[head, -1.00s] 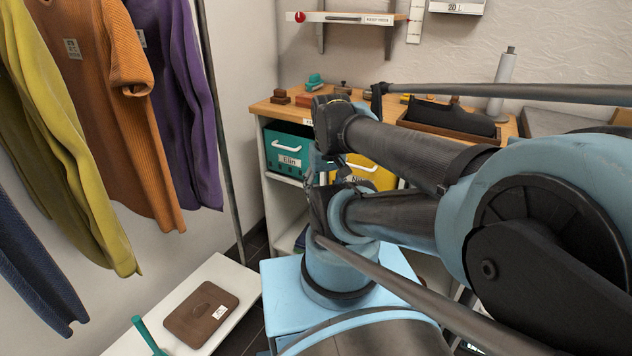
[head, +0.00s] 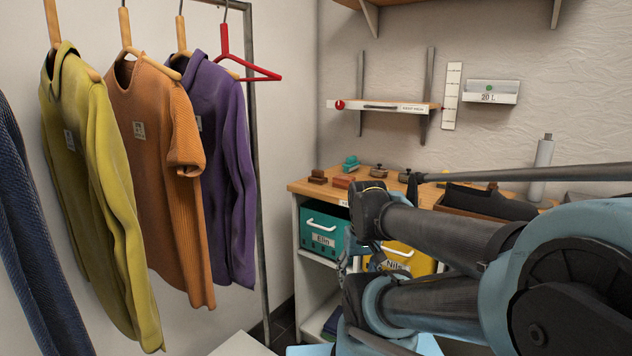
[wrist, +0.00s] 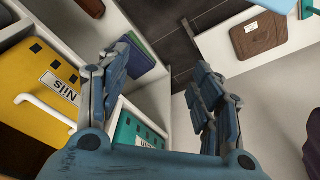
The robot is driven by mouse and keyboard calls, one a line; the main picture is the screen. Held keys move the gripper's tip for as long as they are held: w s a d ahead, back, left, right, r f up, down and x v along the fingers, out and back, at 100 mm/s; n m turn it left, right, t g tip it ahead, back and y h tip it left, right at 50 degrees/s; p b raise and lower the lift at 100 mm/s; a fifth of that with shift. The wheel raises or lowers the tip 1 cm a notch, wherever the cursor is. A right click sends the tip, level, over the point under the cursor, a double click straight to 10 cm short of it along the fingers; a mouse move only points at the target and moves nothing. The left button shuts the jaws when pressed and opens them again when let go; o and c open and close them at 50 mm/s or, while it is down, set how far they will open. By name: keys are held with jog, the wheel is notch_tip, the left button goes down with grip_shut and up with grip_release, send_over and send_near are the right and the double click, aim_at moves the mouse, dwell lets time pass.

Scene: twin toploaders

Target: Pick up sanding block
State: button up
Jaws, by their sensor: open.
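Several small blocks stand on the back-left of the wooden workbench in the head view: a dark brown one (head: 317,178), a red-brown one (head: 342,182) and a teal-topped one (head: 350,163). I cannot tell which is the sanding block; they are too small to read. My gripper (wrist: 163,92) is open and empty in the wrist view, its two fingers well apart, pointing down toward the shelf and floor. In the head view it is mostly hidden by my arm, in front of the bins and below the bench top. The wrist view shows none of these blocks.
Below the bench top (head: 306,189) sit a teal "Elin" bin (head: 322,231) and a yellow "Nils" bin (head: 408,258). Clothes hang on a rack at left, including an orange top (head: 160,180). A wall shelf (head: 385,105) is above. A brown flat item (wrist: 257,33) lies on a white surface.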

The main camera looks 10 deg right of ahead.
jog(key=shift+o, duration=0.2)
jog(key=shift+s+r, duration=0.2)
notch_tip(320, 180, up, 29)
jog(key=n+y, duration=0.3)
jog(key=n, duration=0.6)
send_over(319, 170)
jog(key=s+d, duration=0.4)
jog(key=shift+t, duration=0.4)
jog(key=x, duration=1.6)
jog(key=shift+w+a+f, duration=0.15)
jog(key=shift+a+f, duration=0.05)
jog(key=shift+f, duration=0.15)
jog(key=c, duration=1.2)
jog(key=shift+c, duration=0.2)
